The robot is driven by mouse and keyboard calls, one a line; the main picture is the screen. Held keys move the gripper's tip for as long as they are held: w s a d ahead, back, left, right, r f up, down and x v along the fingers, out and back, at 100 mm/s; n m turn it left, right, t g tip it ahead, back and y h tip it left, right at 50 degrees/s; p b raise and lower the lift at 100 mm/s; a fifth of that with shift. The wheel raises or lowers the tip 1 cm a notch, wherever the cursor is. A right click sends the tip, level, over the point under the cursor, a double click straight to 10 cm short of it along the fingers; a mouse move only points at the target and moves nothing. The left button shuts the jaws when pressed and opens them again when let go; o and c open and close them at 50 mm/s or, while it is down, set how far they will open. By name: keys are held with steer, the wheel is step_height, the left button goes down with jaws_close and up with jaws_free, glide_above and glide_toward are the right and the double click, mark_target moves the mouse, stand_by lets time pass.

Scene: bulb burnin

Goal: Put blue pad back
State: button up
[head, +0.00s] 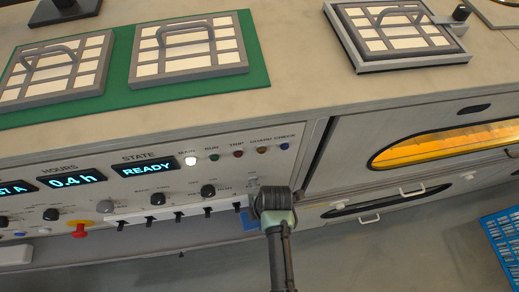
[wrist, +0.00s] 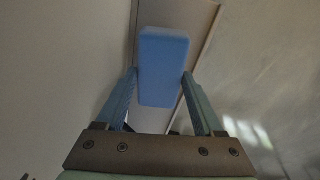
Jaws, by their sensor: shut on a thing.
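The blue pad (wrist: 163,60) is a plain blue block. In the wrist view it sits between the two fingers of my gripper (wrist: 160,76), which is shut on it. Its far end sticks out past the fingertips. In the head view a small patch of the blue pad (head: 248,220) shows just left of my arm's end, low in front of the console's right part. My wrist hides the fingers there. The pad's place of rest cannot be made out.
The console front (head: 80,200) carries switches, knobs and a red stop button (head: 80,230). Framed panels lie on a green mat (head: 118,105) on top. Right are an orange-lit window (head: 450,143), drawer handles and a blue crate (head: 503,240). Floor in front is clear.

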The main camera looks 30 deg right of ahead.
steer(key=shift+f, duration=0.7)
steer(key=o, duration=1.3)
steer(key=shift+f, duration=0.3)
steer(key=r, duration=0.4)
steer(key=s+r, duration=0.1)
steer(key=r, duration=0.3)
steer(key=s+r, duration=0.1)
steer(key=r, duration=0.4)
steer(key=shift+s+d+p, duration=0.1)
steer(key=shift+d+p, duration=0.25)
steer(key=shift+d, duration=0.05)
